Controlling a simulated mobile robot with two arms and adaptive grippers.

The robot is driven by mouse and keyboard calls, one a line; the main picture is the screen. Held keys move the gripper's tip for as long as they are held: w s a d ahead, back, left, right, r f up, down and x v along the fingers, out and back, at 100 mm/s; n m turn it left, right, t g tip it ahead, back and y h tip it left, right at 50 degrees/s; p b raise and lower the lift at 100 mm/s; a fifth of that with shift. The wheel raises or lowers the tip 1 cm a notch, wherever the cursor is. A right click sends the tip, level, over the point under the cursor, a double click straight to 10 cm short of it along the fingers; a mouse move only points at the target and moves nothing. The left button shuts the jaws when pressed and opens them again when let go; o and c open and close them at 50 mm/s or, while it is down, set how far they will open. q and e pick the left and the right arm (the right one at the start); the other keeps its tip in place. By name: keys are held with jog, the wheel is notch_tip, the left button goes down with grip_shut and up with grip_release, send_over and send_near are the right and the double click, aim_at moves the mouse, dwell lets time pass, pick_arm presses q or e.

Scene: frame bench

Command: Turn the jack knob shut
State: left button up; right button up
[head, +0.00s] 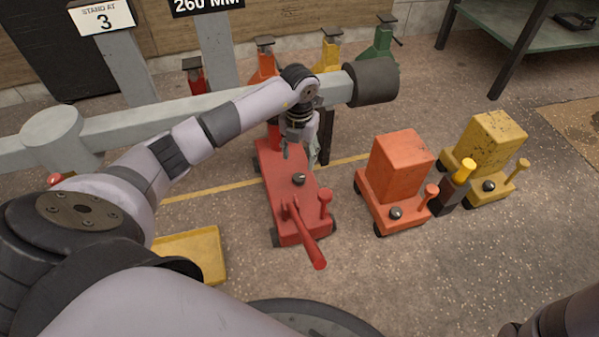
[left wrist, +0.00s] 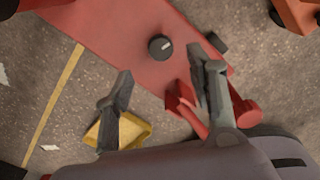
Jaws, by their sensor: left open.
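The red floor jack (head: 284,215) stands on the floor at the centre of the head view, with its handle towards me. A round black knob (head: 298,179) with a pale pointer mark sits on its top; it also shows in the left wrist view (left wrist: 160,47). My left gripper (head: 299,157) is open and empty above the jack, pointing down. In the left wrist view its fingers (left wrist: 163,88) are apart, and the knob lies beyond the fingertips, not between them. My right gripper is not in view.
An orange jack (head: 398,170) and a yellow jack (head: 487,145) stand to the right, with a dark post with a yellow top (head: 458,178) between them. A yellow tray (head: 205,252) lies at the left. A grey beam (head: 200,110) runs behind my left arm.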

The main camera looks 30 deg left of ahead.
aim_at(299, 176)
pick_arm(q)
notch_tip(299, 176, down, 8)
jog(key=b, duration=0.4)
jog(key=shift+f, duration=0.25)
jog(key=shift+c, duration=0.3)
jog(key=c, duration=1.1)
